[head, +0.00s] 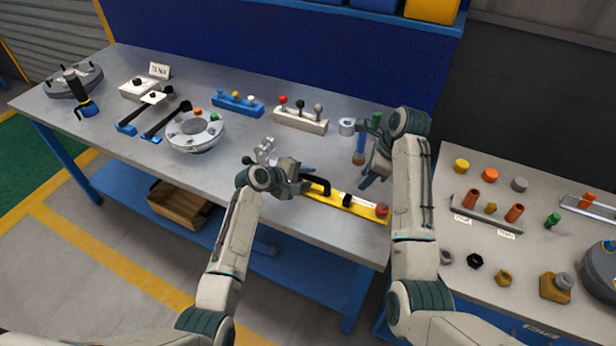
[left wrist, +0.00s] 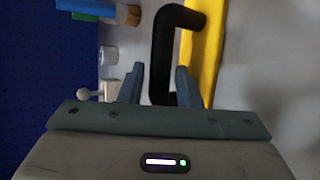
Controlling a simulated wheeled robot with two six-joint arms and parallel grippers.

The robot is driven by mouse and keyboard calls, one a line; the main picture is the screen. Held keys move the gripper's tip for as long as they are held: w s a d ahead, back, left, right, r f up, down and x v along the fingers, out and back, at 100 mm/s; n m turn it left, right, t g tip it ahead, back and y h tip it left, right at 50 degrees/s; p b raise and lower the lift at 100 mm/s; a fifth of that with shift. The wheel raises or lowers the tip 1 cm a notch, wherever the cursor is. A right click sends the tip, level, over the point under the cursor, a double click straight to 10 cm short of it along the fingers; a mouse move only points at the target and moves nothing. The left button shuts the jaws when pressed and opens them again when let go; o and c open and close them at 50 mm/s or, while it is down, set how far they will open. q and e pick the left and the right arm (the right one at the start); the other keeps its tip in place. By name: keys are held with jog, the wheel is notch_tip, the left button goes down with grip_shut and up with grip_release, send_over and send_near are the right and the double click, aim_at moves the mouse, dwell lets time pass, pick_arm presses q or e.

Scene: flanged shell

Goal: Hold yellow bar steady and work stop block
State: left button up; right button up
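The yellow bar (head: 325,197) lies near the front edge of the workbench. It carries a black handle (head: 318,184) at its left end, a small black piece (head: 347,200) further along and a red knob (head: 381,210) at its right end. I cannot tell which part is the stop block. My left gripper (head: 301,180) is at the handle. In the left wrist view, its fingers (left wrist: 157,84) are apart on either side of the black handle (left wrist: 162,60), with a small gap visible on one side. My right gripper (head: 369,178) is above the bench, behind the bar's right end; its opening is unclear.
A blue-handled brush (head: 359,150) and a grey cylinder (head: 347,127) are close to my right gripper. A clear-grey object (head: 266,150) stands behind my left gripper. A lever block (head: 300,120) and a round flanged shell (head: 195,133) are further left. A side table (head: 520,270) holds several parts.

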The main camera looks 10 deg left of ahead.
aim_at(349, 198)
pick_arm(q)
jog(key=shift+w+d+f, duration=0.3)
jog(key=shift+w+d, duration=0.1)
grip_shut()
pick_arm(e)
jog(key=shift+o, duration=1.4)
jog(key=shift+d, duration=0.1)
jog(key=d+y, duration=0.1)
jog(key=s+d+f+m+t+y, duration=0.1)
jog(key=d+y, duration=0.1)
jog(key=d, duration=0.1)
jog(key=shift+s+f+t, duration=0.3)
jog(key=shift+f, duration=0.05)
jog(key=shift+s+d+r+m+t+y, duration=0.15)
jog(key=shift+s+d+m+t+y, duration=0.2)
jog(key=shift+y, duration=0.35)
jog(key=x, duration=1.1)
jog(key=shift+w+a+f, duration=0.1)
jog(key=shift+a+f, duration=0.15)
jog(key=shift+a, duration=0.05)
